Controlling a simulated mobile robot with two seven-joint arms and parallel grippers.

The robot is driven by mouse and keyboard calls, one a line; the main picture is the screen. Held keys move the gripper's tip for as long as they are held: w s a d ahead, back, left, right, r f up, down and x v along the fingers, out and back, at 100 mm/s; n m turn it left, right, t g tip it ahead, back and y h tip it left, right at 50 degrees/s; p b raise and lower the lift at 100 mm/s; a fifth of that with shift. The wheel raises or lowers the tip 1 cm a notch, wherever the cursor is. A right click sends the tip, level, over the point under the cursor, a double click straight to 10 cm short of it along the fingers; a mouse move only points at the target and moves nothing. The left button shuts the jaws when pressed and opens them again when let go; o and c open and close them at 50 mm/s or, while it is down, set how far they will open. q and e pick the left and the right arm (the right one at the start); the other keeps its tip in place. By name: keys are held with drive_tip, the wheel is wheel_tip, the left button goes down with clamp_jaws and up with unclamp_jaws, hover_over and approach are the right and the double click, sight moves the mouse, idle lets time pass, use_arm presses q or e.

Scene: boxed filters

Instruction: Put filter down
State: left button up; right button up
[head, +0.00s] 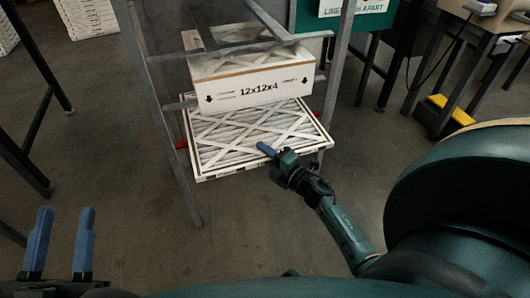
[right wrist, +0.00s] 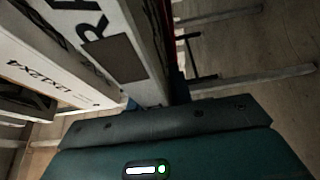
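A flat filter (head: 222,139) with a white frame and crossed strips over pleats lies in a metal rack, its front part sticking out past the rack's legs. My right gripper (head: 267,150) is at its front right edge, with one blue finger showing over the top. In the right wrist view the white filter edge (right wrist: 140,75) runs down between the blue fingers (right wrist: 154,98), which look closed on it; the fingertips are partly hidden. My left gripper (head: 65,212) is open and empty at the lower left, well away from the filter.
A white box marked 12x12x4 (head: 258,90) stands above the filter's rear in the rack. The rack's metal legs (head: 163,110) flank the filter. A table (head: 490,30) and a yellow-black case (head: 445,112) are at right. The floor in front is clear.

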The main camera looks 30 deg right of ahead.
drive_tip(key=o, duration=0.4)
drive_tip(key=shift+r, duration=0.2)
use_arm(q)
drive_tip(key=f+y+p, duration=0.1)
drive_tip(key=s+f+n+g+y+p, duration=0.1)
drive_tip(key=shift+f+n+p, duration=0.15)
drive_tip(key=shift+n+p, duration=0.15)
drive_tip(key=shift+p, duration=0.1)
use_arm(e)
drive_tip(key=s, duration=0.4)
drive_tip(key=s+d, duration=0.1)
drive_tip(key=s, duration=0.3)
drive_tip(key=s+d, duration=0.1)
drive_tip(key=s, duration=0.2)
drive_tip(key=shift+s+d, duration=0.2)
drive_tip(key=shift+s, duration=0.2)
